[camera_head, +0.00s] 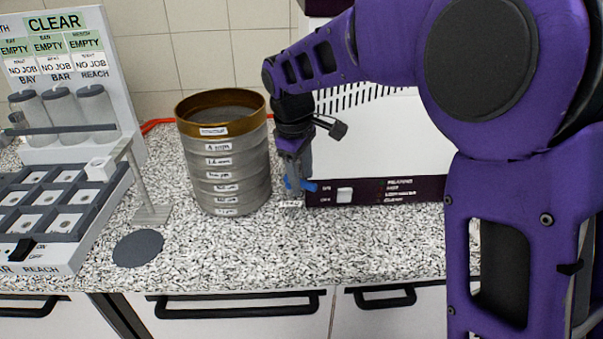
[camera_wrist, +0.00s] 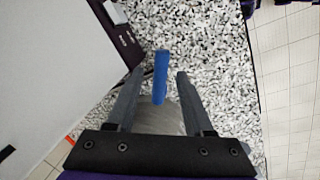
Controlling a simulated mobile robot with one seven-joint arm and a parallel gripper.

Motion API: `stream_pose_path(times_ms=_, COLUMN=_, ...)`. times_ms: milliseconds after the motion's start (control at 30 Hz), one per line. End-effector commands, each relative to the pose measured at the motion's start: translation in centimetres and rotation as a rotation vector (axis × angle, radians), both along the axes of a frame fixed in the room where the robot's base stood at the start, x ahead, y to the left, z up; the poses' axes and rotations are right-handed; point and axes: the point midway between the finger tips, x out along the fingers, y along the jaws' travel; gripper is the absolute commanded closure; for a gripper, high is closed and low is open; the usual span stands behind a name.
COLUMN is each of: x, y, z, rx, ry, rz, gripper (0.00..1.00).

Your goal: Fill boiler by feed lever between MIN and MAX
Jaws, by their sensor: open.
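A blue bar-shaped handle, likely the feed lever (camera_head: 307,186), shows at the lower left corner of the white unit (camera_head: 400,135). In the wrist view the blue lever (camera_wrist: 160,70) lies between my two spread fingers, with a visible gap on each side. My gripper (camera_head: 292,180) points down between the sieve stack and the white unit; it also shows open in the wrist view (camera_wrist: 160,76). The unit's dark front panel (camera_head: 405,191) has a white switch and several small labelled lights. MIN and MAX marks and a water level cannot be made out.
A sieve stack (camera_head: 226,165) with a brass top ring stands close left of my gripper. Further left are a compartment tray (camera_head: 100,207), a small metal stand (camera_head: 150,213), a dark disc (camera_head: 138,248) and a sign board (camera_head: 112,60). The front counter strip is clear.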

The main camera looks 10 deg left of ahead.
Motion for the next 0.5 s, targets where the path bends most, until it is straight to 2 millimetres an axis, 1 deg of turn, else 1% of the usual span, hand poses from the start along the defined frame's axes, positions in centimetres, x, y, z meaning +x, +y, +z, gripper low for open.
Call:
stream_pose_path(times_ms=133, x=-0.1, y=0.1, z=0.7, rx=0.001, ry=-0.001, rz=0.000, gripper=0.48)
stream_pose_path(times_ms=233, x=-0.3, y=0.2, z=2.1, rx=0.001, ry=-0.003, rz=0.000, gripper=0.48)
stream_pose_path(times_ms=367, x=-0.8, y=0.4, z=5.0, rx=0.003, ry=-0.004, rz=0.001, gripper=0.48)
stream_pose_path(times_ms=500, x=-1.5, y=0.6, z=8.5, rx=0.003, ry=-0.004, rz=0.001, gripper=0.48)
